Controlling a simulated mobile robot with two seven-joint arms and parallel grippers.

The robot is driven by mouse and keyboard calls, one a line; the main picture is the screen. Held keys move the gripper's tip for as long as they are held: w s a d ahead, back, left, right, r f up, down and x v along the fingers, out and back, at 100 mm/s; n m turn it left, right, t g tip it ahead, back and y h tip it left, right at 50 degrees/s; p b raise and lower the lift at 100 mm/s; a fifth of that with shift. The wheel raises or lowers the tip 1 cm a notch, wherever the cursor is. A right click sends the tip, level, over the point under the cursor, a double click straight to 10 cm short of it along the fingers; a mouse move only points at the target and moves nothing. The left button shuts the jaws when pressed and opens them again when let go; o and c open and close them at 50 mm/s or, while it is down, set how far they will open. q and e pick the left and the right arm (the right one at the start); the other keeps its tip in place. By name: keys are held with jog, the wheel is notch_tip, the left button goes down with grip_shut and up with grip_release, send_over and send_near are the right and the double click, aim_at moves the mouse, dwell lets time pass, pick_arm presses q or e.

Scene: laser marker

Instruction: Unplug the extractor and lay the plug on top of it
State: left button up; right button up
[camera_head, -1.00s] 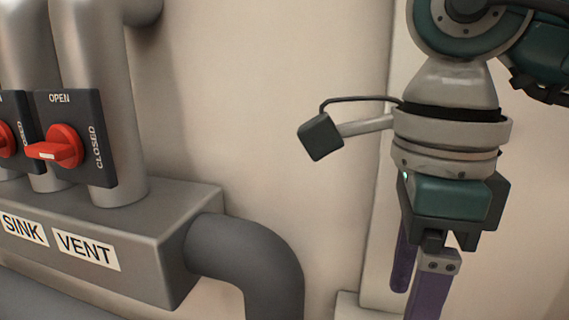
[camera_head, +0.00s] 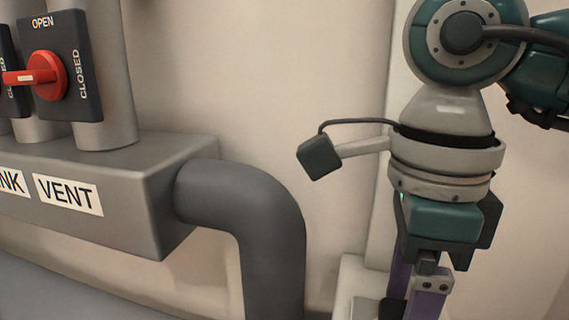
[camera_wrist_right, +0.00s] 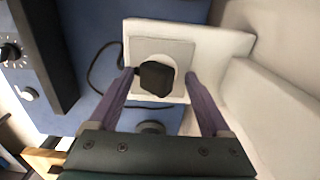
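In the right wrist view, a black plug (camera_wrist_right: 156,78) sits in a square white socket (camera_wrist_right: 150,50) on a white block. A thin black cable (camera_wrist_right: 92,68) runs from the plug's left side. My right gripper (camera_wrist_right: 161,74) is open, with one purple finger on each side of the plug. I cannot tell whether the fingers touch it. In the head view my right gripper (camera_head: 416,306) points down, its fingertips cut off by the lower edge. A dark blue unit with knobs (camera_wrist_right: 35,60) stands at the left of the wrist view; it may be the extractor. My left gripper is out of view.
In the head view, a grey duct box (camera_head: 110,190) labelled VENT and a thick bent grey pipe (camera_head: 270,235) stand left of my right arm. A red valve handle (camera_head: 45,75) is above the box. A white wall edge (camera_wrist_right: 275,100) lies close on the right in the wrist view.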

jog(key=shift+s+f, duration=0.2)
jog(key=shift+s, duration=0.15)
dwell(0.9)
grip_shut()
dwell(0.5)
dwell(0.4)
jog(key=shift+a+r+p, duration=0.1)
jog(key=shift+r+p, duration=1.85)
jog(key=shift+r, duration=1.2)
